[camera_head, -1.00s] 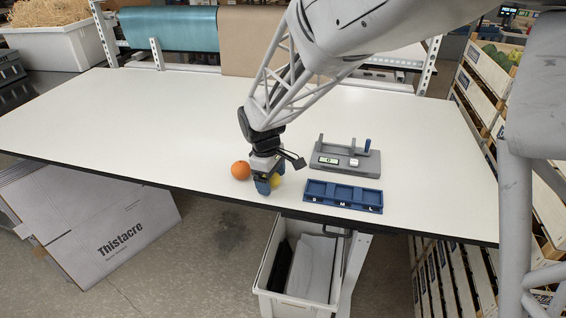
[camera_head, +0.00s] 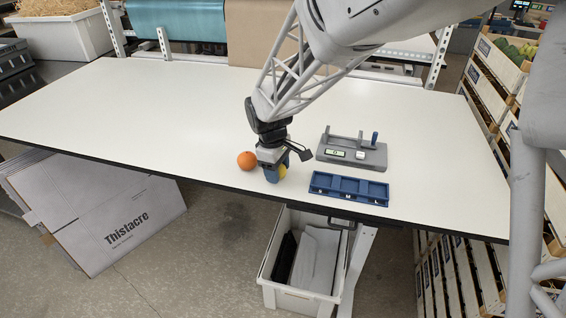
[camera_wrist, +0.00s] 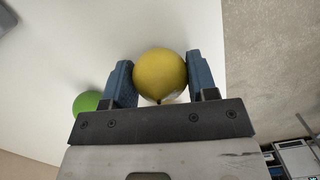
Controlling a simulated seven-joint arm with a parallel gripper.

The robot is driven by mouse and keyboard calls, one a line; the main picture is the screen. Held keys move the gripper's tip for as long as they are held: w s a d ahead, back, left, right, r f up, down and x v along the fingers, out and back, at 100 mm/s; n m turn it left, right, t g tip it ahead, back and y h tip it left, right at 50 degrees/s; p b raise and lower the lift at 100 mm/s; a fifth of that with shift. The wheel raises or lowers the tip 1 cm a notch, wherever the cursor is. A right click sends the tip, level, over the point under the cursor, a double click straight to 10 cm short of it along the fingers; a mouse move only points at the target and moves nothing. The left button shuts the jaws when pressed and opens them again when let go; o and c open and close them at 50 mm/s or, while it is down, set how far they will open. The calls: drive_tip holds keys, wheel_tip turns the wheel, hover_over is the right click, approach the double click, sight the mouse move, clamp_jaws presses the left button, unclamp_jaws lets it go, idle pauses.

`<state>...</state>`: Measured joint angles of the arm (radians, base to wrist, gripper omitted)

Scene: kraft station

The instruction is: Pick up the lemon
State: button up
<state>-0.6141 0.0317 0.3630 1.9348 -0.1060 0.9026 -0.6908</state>
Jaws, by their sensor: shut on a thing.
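The yellow lemon (camera_wrist: 161,74) sits between the two blue fingers of my gripper (camera_wrist: 161,82) in the wrist view, with a finger against each side. My gripper is shut on it. In the head view my gripper (camera_head: 276,172) points down near the table's front edge, and only a sliver of the lemon (camera_head: 284,171) shows beside the fingers. I cannot tell whether the lemon is clear of the tabletop.
An orange (camera_head: 247,160) lies just left of my gripper. A green round fruit (camera_wrist: 87,103) shows beside the left finger. A blue three-compartment tray (camera_head: 349,188) and a grey device with a display (camera_head: 352,153) stand to the right. The white table (camera_head: 150,110) is clear at left.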

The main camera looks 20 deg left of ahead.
drive_tip(key=shift+r, duration=0.15)
drive_tip(key=shift+r, duration=1.4)
drive_tip(key=shift+s+d+r, duration=0.15)
drive_tip(key=shift+r, duration=0.15)
drive_tip(key=s+d, duration=0.2)
drive_tip(key=s, duration=0.2)
drive_tip(key=s+d+r, duration=0.1)
drive_tip(key=s+d, duration=0.2)
drive_tip(key=s, duration=0.1)
drive_tip(key=s+d, duration=0.3)
drive_tip(key=s, duration=0.2)
drive_tip(key=shift+d+r, duration=0.15)
drive_tip(key=shift+d, duration=0.1)
